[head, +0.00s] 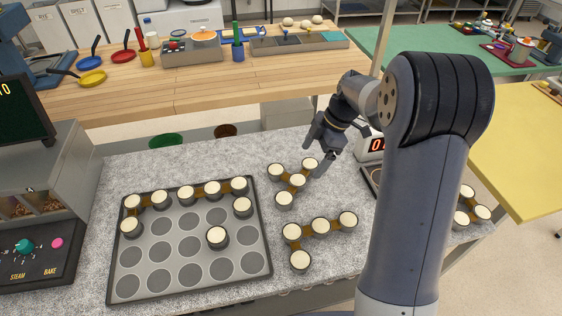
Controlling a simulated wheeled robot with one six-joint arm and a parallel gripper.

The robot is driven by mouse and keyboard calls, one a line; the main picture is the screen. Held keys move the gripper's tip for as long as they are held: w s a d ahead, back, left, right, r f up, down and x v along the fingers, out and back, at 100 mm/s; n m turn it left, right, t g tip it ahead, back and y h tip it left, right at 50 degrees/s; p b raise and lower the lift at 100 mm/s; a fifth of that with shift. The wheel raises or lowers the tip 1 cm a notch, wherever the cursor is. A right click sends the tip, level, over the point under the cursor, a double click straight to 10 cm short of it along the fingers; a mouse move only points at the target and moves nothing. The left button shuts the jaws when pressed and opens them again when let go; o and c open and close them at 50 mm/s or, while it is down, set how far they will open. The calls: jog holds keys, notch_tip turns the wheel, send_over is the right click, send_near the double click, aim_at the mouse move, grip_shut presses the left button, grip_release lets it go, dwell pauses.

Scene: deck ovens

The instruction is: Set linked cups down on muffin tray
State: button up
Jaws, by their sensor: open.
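The dark muffin tray (262,262) lies on the speckled counter at the lower left, with rows of round wells. Cream-topped linked cups (186,193) fill its back row, with one more cup below each end. A cup (217,236) sits apart in a middle well. Right of the tray lies a branching group of linked cups (297,181). In front of it is an L-shaped group (320,225). More cups (483,213) show right of my arm, partly hidden by it. My gripper (314,155) is open and empty, close by the branching group's back right cup; contact cannot be told.
A scale with red digits (376,144) stands behind my arm. An oven control panel (38,250) borders the left. A wooden bench (190,92) with pans and trays is behind, and a yellow table (520,150) at right. Several front wells are empty.

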aim_at(298, 178)
jog(key=x, duration=0.5)
jog(key=shift+w+a+p, duration=0.2)
jog(key=shift+w+p, duration=0.05)
jog(key=shift+p, duration=0.05)
jog(key=shift+p+x, duration=0.7)
jog(key=shift+x, duration=2.15)
jog(key=shift+d, duration=0.15)
jog(key=shift+c, duration=0.5)
jog(key=c, duration=1.4)
jog(key=shift+c, duration=0.2)
notch_tip(298, 178, up, 10)
jog(key=shift+f+b, duration=0.15)
jog(key=shift+b, duration=0.55)
